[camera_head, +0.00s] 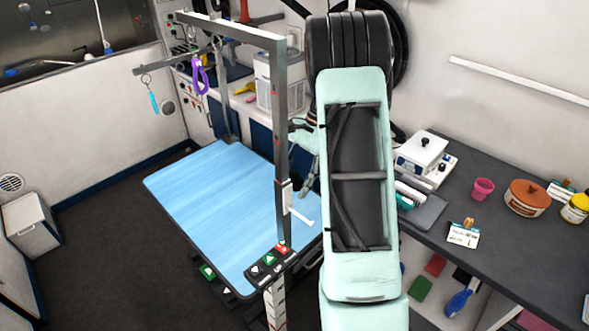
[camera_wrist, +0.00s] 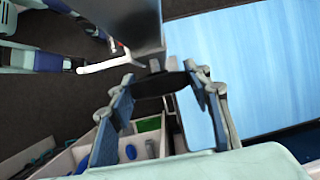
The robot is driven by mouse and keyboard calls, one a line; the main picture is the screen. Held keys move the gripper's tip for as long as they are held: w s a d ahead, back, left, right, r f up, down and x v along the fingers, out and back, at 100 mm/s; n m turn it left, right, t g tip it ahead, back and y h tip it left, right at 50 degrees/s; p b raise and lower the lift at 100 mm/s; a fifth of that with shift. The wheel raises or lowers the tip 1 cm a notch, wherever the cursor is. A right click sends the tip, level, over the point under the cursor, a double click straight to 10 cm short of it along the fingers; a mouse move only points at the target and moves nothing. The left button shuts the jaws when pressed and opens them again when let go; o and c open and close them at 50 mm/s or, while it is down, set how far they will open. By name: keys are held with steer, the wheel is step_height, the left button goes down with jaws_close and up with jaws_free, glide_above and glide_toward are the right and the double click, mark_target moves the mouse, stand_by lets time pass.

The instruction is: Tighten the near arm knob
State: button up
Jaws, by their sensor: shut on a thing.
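The grooming table (camera_head: 215,205) has a light blue top. A grey metal arm post (camera_head: 282,130) stands at its near side. My gripper (camera_head: 303,158) is beside the post, partly hidden by my pale green arm. In the wrist view my gripper (camera_wrist: 162,82) has a finger on each side of a dark, flat knob (camera_wrist: 158,86) next to the grey post (camera_wrist: 130,25). The fingers are shut on this knob. The head view does not show the knob clearly.
A white lever (camera_head: 300,215) sticks out from the post below my gripper. A control panel (camera_head: 268,262) with coloured buttons is near the post's foot. A dark counter (camera_head: 480,210) with pots stands at right.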

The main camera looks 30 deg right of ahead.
steer(key=shift+g+h+p, duration=0.4)
steer(key=shift+g+p, duration=0.2)
steer(key=shift+g, duration=0.4)
steer(key=shift+m, duration=0.3)
steer(key=o, duration=1.2)
steer(key=v, duration=1.2)
steer(key=shift+w, duration=0.1)
